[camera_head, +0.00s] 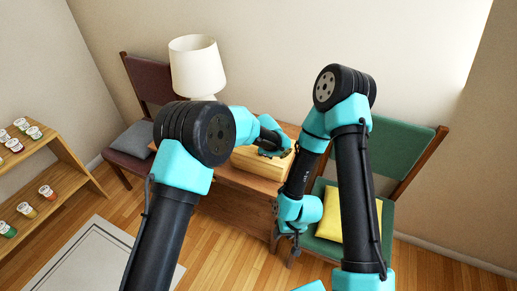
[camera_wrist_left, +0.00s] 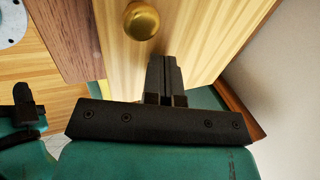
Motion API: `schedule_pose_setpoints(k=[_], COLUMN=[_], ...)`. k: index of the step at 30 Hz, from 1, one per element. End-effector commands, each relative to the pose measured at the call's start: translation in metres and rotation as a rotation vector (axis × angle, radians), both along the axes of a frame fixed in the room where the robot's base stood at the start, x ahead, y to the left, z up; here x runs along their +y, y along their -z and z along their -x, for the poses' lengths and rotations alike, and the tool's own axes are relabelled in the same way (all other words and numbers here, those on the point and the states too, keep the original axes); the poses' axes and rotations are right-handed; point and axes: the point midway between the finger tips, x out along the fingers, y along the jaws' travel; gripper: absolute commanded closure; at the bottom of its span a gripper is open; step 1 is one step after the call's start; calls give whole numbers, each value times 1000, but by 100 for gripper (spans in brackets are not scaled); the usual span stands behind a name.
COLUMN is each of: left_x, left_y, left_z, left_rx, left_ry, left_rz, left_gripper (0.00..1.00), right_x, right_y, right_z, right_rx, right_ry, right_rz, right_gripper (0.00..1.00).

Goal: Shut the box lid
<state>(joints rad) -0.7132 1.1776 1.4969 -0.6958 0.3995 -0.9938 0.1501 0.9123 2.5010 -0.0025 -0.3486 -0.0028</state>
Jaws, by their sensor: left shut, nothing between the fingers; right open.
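A light wooden box (camera_head: 260,165) stands on a small wooden table, and its lid looks down on it. My left gripper (camera_head: 277,150) is over the top of the box and partly hidden by my own arm. In the left wrist view, the shut, empty fingers (camera_wrist_left: 164,65) lie over or against a pale wooden face (camera_wrist_left: 220,35) of the box, close to a round brass knob (camera_wrist_left: 141,21). I cannot tell whether they touch it, or whether any gap is left under the lid. My right gripper (camera_head: 291,238) is open and empty, low beside the table.
A lamp with a white shade (camera_head: 197,66) stands behind the box on the left. A green chair (camera_head: 396,150) with a yellow cushion (camera_head: 358,226) is on the right, and a dark chair (camera_head: 150,80) on the left. A shelf (camera_head: 60,190) with jars is far left.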

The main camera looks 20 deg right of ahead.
Motion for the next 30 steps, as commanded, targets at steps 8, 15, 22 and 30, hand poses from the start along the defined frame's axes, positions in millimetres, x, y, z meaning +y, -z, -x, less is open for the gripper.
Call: schedule_pose_setpoints(k=[8,15,22,30], left_x=[-3,-2,0,8], left_y=[13,13,5,-37], left_z=[6,7,10,18], left_rx=[13,16,16,7], left_ry=[10,8,8,9], left_rz=[-10,-11,-12,-6], left_gripper=[100,100,100,100], right_x=[0,0,0,0], right_y=[0,0,0,0], right_z=[0,0,0,0], right_rx=[0,0,0,0], right_ry=[0,0,0,0], right_rz=[0,0,0,0], right_gripper=[57,57,57,57])
